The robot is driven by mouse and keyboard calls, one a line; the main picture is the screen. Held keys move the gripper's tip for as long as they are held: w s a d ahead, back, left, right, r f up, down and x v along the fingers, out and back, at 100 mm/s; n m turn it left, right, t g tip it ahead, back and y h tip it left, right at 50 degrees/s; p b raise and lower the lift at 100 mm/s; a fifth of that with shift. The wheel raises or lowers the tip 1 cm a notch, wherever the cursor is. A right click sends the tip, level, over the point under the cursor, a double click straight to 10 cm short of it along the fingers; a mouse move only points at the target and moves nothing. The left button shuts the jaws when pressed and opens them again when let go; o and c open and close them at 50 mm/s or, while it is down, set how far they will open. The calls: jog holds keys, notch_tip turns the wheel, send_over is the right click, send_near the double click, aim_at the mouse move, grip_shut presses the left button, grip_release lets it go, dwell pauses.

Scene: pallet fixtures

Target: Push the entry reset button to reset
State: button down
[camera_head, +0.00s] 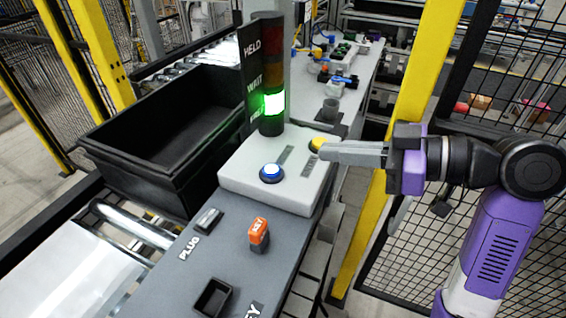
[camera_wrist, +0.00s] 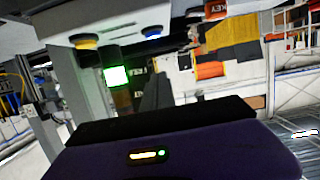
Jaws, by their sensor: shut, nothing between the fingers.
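A white control box (camera_head: 255,190) stands on the grey panel and carries two buttons. One is a blue button (camera_head: 271,172) that looks lit, in a dark ring; the other is a yellow button (camera_head: 318,144) at the box's far right. The small labels beside them are too small to read. My gripper (camera_head: 325,151) is shut and empty, reaching in from the right. Its tips are at the yellow button and partly cover it; I cannot tell whether they touch. The wrist view also shows the yellow button (camera_wrist: 85,41) and the blue button (camera_wrist: 151,31).
A stack light (camera_head: 272,103) glows green behind the box. A black bin (camera_head: 150,185) is on the rollers at left. An orange block (camera_head: 259,232) and a black open holder (camera_head: 212,297) are on the panel in front. A yellow post (camera_head: 410,110) stands behind my arm.

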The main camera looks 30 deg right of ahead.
jog(key=shift+w, duration=0.1)
jog(key=p, duration=0.1)
send_over(282, 177)
jog(key=shift+s+f, duration=0.25)
jog(key=shift+f, duration=0.9)
jog(key=f, duration=0.3)
jog(key=shift+w+f, duration=0.1)
jog(key=shift+w, duration=0.15)
jog(key=shift+f, duration=0.55)
jog(key=shift+f, duration=0.1)
